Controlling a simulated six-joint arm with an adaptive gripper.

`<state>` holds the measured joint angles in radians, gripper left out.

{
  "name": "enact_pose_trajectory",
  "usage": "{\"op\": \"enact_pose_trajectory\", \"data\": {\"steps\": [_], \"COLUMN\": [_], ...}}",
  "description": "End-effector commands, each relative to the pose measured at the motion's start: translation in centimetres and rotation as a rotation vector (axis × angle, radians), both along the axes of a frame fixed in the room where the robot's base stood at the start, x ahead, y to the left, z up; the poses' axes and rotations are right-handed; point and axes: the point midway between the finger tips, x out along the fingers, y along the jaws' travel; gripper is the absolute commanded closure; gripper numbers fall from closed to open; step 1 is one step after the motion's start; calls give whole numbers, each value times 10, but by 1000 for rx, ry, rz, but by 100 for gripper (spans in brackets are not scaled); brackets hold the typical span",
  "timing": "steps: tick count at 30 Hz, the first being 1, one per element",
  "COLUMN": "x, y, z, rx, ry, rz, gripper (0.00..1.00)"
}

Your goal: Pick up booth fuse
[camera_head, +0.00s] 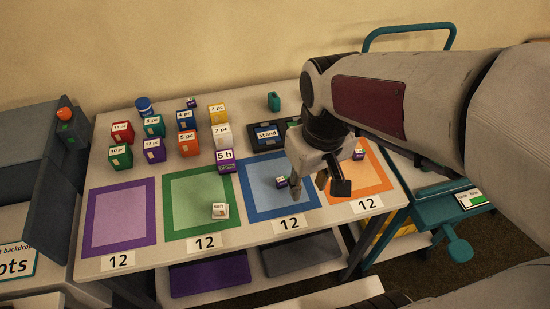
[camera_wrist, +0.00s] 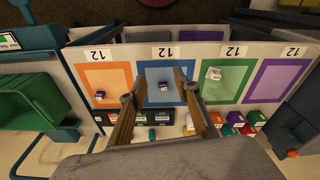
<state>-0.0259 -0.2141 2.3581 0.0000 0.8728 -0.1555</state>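I cannot read which item is the booth fuse. A small dark purple and white block (camera_head: 281,182) sits on the blue-framed mat (camera_head: 252,211); in the wrist view the block (camera_wrist: 163,86) lies between and beyond my fingers. A similar small block (camera_head: 358,154) sits on the orange-framed mat (camera_head: 383,184), and it shows in the wrist view too (camera_wrist: 99,95). A white labelled box (camera_head: 220,211) stands on the green-framed mat (camera_head: 176,228). My gripper (camera_head: 317,188) hangs above the blue and orange mats, its fingers (camera_wrist: 160,96) apart and empty.
Several coloured labelled boxes (camera_head: 154,150) stand at the table's back left. A black tray with a "stand" label (camera_head: 267,134) and a teal item (camera_head: 273,101) are behind the blue mat. The purple-framed mat (camera_head: 120,216) is bare. A teal cart (camera_head: 440,209) stands right.

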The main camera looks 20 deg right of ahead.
Motion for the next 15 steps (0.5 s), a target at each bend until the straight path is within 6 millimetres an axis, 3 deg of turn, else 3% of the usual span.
{"op": "enact_pose_trajectory", "data": {"steps": [15], "x": [51], "y": [6], "z": [-56], "rx": [-25], "ry": [132], "rz": [361], "gripper": [69]}}
